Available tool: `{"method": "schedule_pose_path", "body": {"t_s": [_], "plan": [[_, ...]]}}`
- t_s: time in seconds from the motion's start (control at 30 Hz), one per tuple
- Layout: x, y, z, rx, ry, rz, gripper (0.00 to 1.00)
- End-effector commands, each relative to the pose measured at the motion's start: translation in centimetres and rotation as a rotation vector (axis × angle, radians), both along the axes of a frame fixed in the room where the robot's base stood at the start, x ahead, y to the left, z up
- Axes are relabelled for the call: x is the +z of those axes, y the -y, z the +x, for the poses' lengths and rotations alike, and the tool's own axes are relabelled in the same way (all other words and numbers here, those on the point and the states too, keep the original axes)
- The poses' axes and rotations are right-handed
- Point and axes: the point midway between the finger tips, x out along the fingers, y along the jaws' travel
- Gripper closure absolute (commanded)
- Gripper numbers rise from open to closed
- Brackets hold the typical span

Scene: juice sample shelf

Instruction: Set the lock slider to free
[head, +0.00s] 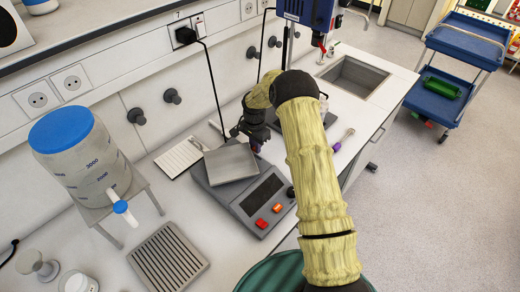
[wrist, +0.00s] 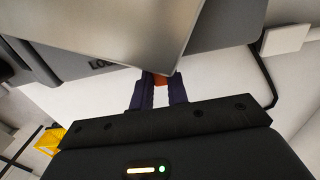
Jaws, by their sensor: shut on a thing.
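A grey balance (head: 250,207) with a square metal pan (head: 231,163), a dark display and red and orange buttons stands on the bench. In the wrist view the pan (wrist: 120,28) hides part of the grey housing (wrist: 66,62), where the start of a label, "LO", shows. A small orange lock slider (wrist: 161,80) is at the housing's edge, mostly covered by the pan and fingertips. My gripper (wrist: 160,86) is shut on it, with one dark finger on each side. In the head view my gripper (head: 256,146) is at the pan's back right corner. The slider's position along its track is hidden.
A clear tank with a blue lid (head: 62,128) stands on a stand at left, above a slotted drip tray (head: 168,258). A notepad (head: 181,157) lies behind the balance. A blue stand-mounted device (head: 308,12) and a sink (head: 354,76) are farther back.

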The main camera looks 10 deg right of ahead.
Motion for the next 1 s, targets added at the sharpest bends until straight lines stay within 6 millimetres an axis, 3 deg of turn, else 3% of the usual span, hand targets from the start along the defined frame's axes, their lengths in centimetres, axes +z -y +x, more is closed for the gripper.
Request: {"method": "schedule_pose_path", "body": {"t_s": [0.23,0.27,0.37,0.77,1.0], "plan": [[0.2,-0.6,0.7,0.004,0.026,0.008,1.00],[0.2,-0.7,0.8,0.005,0.026,0.008,0.82],[0.2,-0.7,0.7,0.006,0.025,0.008,0.63],[0.5,-0.4,0.5,0.003,0.018,0.006,0.62],[3.6,-0.5,0.6,0.003,0.022,0.006,0.62]]}}
